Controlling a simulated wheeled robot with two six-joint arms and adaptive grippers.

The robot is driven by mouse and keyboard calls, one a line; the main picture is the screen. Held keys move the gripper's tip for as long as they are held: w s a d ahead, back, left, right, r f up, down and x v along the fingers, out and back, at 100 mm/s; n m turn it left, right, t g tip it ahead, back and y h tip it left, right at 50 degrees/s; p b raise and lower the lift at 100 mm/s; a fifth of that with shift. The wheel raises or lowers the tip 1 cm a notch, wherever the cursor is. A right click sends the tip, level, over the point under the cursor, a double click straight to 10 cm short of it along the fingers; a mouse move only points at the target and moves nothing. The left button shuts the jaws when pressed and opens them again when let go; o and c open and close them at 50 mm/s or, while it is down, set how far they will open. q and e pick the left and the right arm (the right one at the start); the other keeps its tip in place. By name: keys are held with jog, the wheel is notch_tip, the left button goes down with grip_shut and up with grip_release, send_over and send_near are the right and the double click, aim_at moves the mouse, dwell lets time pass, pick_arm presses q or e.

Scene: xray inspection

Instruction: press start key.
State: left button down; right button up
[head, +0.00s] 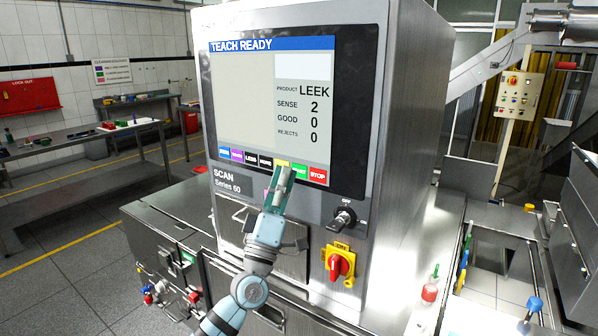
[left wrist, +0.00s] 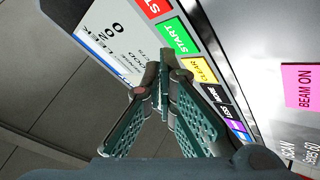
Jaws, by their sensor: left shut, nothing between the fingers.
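The inspection machine's screen (head: 265,100) reads "TEACH READY", with a row of coloured keys along its lower edge. The green START key (head: 300,172) sits between the yellow CLEAR key (head: 283,165) and the red STOP key (head: 318,176). In the left wrist view, the START key (left wrist: 179,39) shows whole, beyond and right of the fingertips. My left gripper (head: 282,178) is shut and empty, its tips in front of the yellow key and partly hiding it in the head view. It also shows in the left wrist view (left wrist: 158,68). I cannot tell whether it touches the panel. My right gripper is out of view.
Below the screen are a key switch (head: 343,217) and a red rotary switch on a yellow plate (head: 341,264). A pink BEAM ON label (left wrist: 302,86) shows in the left wrist view. A workbench (head: 85,137) stands at the left.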

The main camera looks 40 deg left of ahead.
pick_arm(q)
jog(key=shift+w, duration=0.45)
